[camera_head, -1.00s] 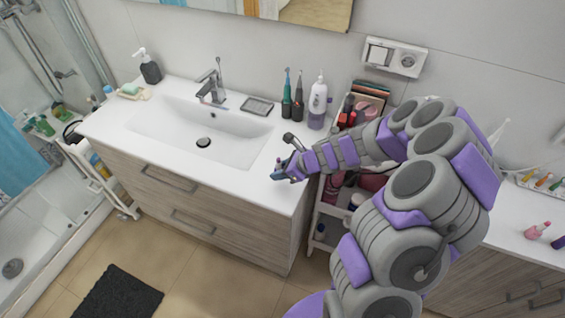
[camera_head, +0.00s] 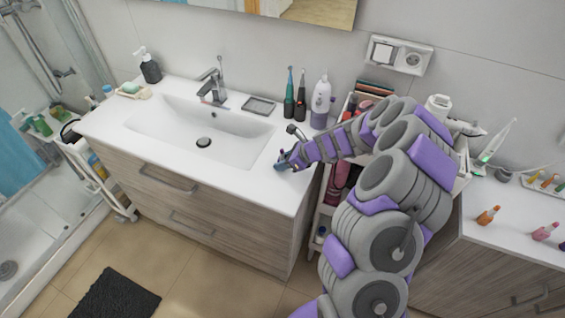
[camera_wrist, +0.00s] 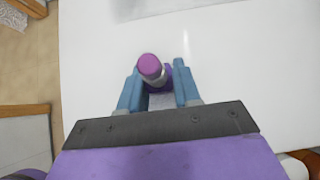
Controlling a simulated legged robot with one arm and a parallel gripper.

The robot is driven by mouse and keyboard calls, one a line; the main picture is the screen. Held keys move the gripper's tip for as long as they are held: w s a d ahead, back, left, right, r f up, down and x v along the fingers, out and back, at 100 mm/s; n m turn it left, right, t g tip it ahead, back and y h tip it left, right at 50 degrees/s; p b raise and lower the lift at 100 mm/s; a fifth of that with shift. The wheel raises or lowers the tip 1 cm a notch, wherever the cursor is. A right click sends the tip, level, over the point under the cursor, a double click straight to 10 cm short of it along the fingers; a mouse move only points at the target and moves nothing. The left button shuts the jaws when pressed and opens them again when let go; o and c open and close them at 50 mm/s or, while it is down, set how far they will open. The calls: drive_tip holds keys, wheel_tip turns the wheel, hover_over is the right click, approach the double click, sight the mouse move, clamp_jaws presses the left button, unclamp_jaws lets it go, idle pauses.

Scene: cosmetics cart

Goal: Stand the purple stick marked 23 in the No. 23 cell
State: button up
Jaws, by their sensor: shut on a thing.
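The purple stick (camera_wrist: 151,67) shows in the wrist view between the blue fingers of my gripper (camera_wrist: 158,76), which is shut on it. The stick's rounded purple end points up toward the camera; its number is not visible. In the head view my gripper (camera_head: 283,164) is over the white counter at the right of the sink, and the stick is too small to make out there. A white rack (camera_head: 557,190) with several coloured sticks stands at the far right. Its cell numbers are too small to read, so I cannot tell which is No. 23.
A white sink (camera_head: 165,135) lies left of my gripper. Toothbrush handles (camera_head: 289,98) and a white-and-purple bottle (camera_head: 321,102) stand behind it. My arm crosses in front of a cart (camera_head: 316,236). An orange bottle (camera_head: 487,216) and a pink bottle (camera_head: 545,232) stand on the right counter.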

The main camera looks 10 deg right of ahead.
drive_tip(key=shift+d, duration=0.85)
drive_tip(key=o, duration=0.9)
drive_tip(key=shift+d, duration=0.25)
drive_tip(key=shift+c, duration=0.2)
drive_tip(key=shift+o, duration=0.7)
drive_tip(key=shift+a, duration=0.25)
drive_tip(key=shift+o, duration=0.2)
drive_tip(key=shift+a, duration=0.75)
drive_tip(key=p+v, duration=0.3)
drive_tip(key=v, duration=0.9)
drive_tip(key=shift+d, duration=0.35)
